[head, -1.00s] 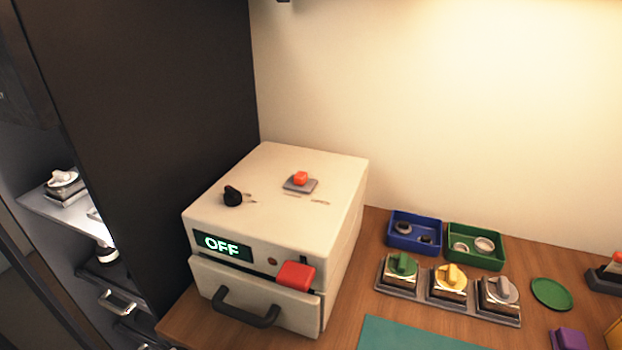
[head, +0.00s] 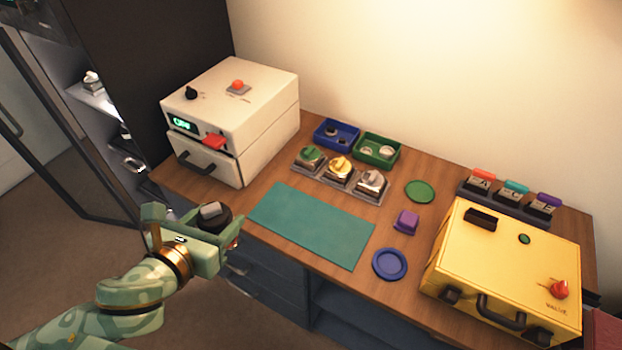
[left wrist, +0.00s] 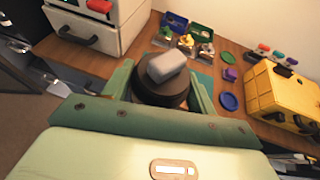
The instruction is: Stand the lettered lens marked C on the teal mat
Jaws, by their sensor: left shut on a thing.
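The teal mat (head: 310,225) lies flat and bare near the front edge of the wooden counter. My left gripper (head: 207,228) is shut on a dark round lens with a grey grip block on top (head: 212,211). It holds the lens roughly upright in front of the counter, left of the mat and apart from it. In the left wrist view the held lens (left wrist: 162,92) sits between the two green fingers. No letter shows on it, so I cannot tell whether it is C. My right gripper is not in view.
A white machine (head: 232,115) stands behind left. Behind the mat are a blue tray (head: 327,145), a green tray (head: 367,158) and a rack with three knobbed blocks (head: 335,183). Right are a purple block (head: 406,222), a blue dish (head: 390,265) and a yellow box (head: 510,265).

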